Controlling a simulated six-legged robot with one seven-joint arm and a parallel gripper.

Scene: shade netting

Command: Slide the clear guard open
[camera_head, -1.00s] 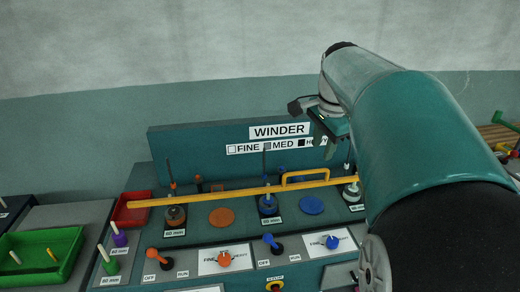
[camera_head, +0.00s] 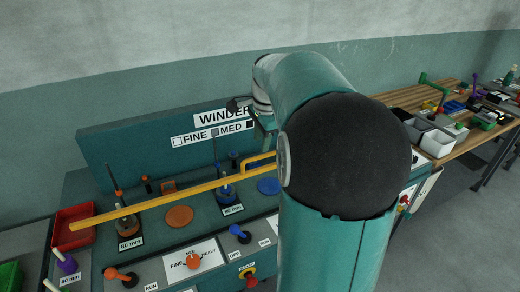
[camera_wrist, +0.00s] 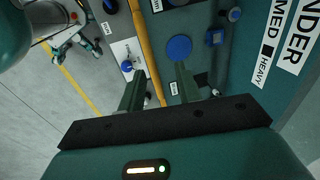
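A long yellow bar (camera_head: 150,205) with a yellow loop handle (camera_head: 262,160) near its right part crosses the front of the winder station. It looks like the edge of the clear guard; no clear panel can be made out. The wrist view shows the bar (camera_wrist: 143,40) running down between my fingers in the picture. My gripper (camera_wrist: 161,82) is open, its two fingers apart and nothing seen held. I cannot tell its height above the bar.
The WINDER back panel (camera_head: 150,145) stands behind the bar. Spindles, an orange disc (camera_head: 179,216) and a blue disc (camera_head: 268,186) sit on the deck. Orange and blue knobs line the front. A red tray (camera_head: 74,228) is at left; a cluttered wooden bench (camera_head: 455,105) is at right.

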